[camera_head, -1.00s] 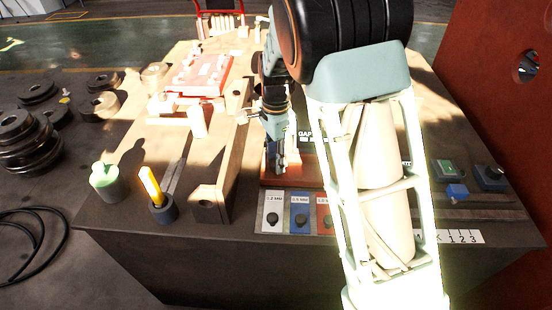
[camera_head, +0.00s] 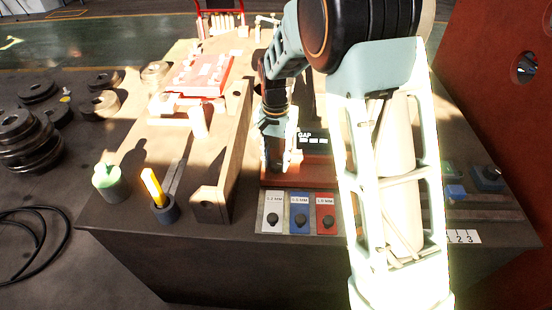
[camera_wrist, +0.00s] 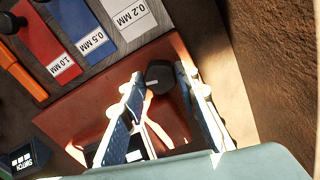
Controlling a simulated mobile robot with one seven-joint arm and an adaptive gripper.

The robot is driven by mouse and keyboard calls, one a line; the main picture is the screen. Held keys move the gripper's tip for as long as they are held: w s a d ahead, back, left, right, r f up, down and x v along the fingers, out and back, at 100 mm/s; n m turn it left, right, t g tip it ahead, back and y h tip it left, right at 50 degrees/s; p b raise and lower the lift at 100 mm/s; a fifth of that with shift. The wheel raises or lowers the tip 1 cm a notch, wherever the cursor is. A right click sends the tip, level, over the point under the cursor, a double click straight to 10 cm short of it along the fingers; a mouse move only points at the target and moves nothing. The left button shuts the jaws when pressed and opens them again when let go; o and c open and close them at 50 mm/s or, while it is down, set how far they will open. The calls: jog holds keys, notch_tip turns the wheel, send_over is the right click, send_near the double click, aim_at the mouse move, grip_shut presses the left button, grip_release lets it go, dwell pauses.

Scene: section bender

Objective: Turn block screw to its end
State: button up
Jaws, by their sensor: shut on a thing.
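The block screw (camera_wrist: 160,76) shows in the wrist view as a dark faceted head with a pale mark, on a reddish-brown block (camera_wrist: 88,122). My gripper (camera_wrist: 159,82) has one finger on each side of the head and is shut on it. The screw cannot be made out there. The display's reading is too small to tell.
Grey, blue and red gauge plates (camera_head: 299,200) with black knobs lie in front of the block. A long beige bar (camera_head: 232,150) stands to the left, beyond it a dark cup with a yellow-handled tool (camera_head: 162,207) and a green-topped container (camera_head: 108,182). My forearm hides the table's right middle.

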jog(key=n, duration=0.4)
jog(key=shift+r, duration=0.1)
jog(key=shift+n+p, duration=0.5)
jog(key=shift+n, duration=1.6)
jog(key=o, duration=1.1)
jog(key=shift+o, duration=0.2)
